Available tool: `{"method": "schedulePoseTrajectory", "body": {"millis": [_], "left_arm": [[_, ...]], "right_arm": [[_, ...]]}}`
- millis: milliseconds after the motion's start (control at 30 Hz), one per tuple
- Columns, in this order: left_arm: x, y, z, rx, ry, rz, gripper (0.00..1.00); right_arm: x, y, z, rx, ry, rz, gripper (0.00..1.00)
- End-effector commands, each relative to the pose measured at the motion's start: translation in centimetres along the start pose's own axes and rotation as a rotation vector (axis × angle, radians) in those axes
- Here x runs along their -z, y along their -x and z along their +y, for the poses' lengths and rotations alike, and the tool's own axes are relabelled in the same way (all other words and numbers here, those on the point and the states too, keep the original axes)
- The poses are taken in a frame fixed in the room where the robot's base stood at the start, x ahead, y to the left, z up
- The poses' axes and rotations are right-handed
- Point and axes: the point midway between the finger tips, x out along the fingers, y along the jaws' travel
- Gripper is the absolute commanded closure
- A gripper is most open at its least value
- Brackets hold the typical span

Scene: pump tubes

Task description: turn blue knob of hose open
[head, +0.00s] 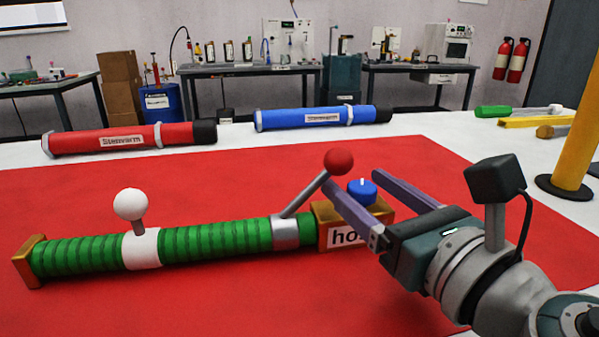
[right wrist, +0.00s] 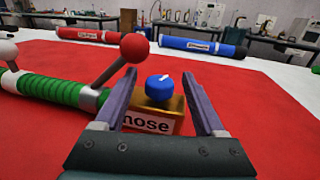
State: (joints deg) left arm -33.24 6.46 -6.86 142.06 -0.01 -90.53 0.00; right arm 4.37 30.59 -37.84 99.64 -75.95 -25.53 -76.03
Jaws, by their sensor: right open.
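The green ribbed hose (head: 200,243) lies on the red mat, with a brass-coloured block (head: 380,211) labelled "hose" at its right end. The blue knob (head: 362,191) sits on top of this block and has a white pointer mark. In the right wrist view the blue knob (right wrist: 159,88) and the block (right wrist: 170,112) show between my fingers. My right gripper (head: 367,180) is open, its purple fingers on either side of the knob. I cannot tell whether they touch it. A lever with a red ball (head: 339,161) rises beside the left finger. My left gripper is not in view.
A white ball lever (head: 130,204) stands on the hose. A red tube (head: 120,139) and a blue tube (head: 318,117) lie behind the mat. A yellow post (head: 578,140) stands at the right. The red mat (head: 250,185) is clear behind the hose.

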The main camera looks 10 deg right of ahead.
Motion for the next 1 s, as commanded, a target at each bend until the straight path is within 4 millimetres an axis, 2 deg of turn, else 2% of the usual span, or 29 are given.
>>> {"method": "schedulePoseTrajectory", "body": {"millis": [100, 233, 567, 1000], "left_arm": [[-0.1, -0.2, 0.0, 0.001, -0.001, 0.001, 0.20], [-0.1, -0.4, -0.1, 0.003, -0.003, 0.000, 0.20], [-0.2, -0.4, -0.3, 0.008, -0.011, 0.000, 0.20], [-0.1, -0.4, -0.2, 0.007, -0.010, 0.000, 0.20]], "right_arm": [[0.0, -2.0, 0.0, 0.000, -0.001, -0.002, 0.28], [0.0, -3.4, 0.0, 0.000, 0.000, -0.001, 0.28], [0.0, -3.9, 0.1, 0.000, -0.001, 0.001, 0.28], [0.0, -3.9, 0.0, 0.000, -0.001, 0.001, 0.76]]}}
